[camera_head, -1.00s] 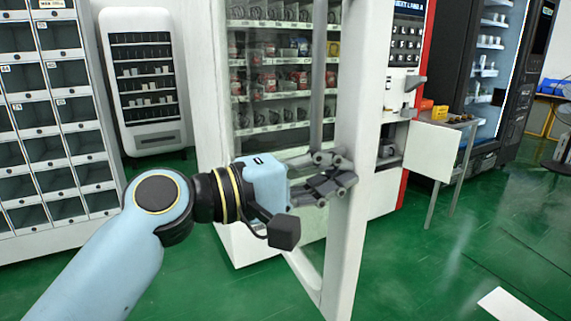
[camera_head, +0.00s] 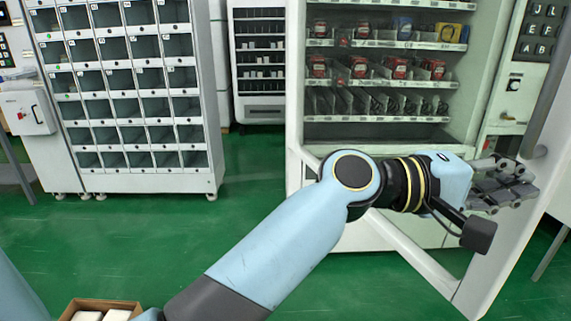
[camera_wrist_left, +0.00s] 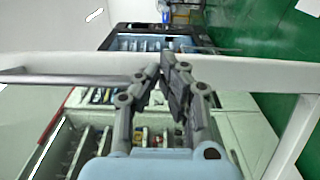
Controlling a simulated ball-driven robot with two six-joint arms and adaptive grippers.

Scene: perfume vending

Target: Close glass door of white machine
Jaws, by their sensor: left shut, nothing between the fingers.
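The white machine (camera_head: 296,120) stands in the centre right of the head view, its shelves open to view. Its glass door (camera_head: 497,262) stands open at the right, with a white frame and a grey bar (camera_head: 548,105). The door's frame also crosses the wrist view (camera_wrist_left: 255,72). My left gripper (camera_head: 520,186) is shut and empty, and overlaps the door's frame in the head view. In the wrist view its fingertips (camera_wrist_left: 172,72) lie over the frame; I cannot tell whether they touch it. My right gripper is out of view.
A locker-like cabinet (camera_head: 207,130) stands at the left, with a smaller white machine (camera_head: 236,105) behind. A cardboard box (camera_head: 72,308) with white items is at the bottom left. Green floor (camera_head: 250,190) is clear between the cabinet and the machine.

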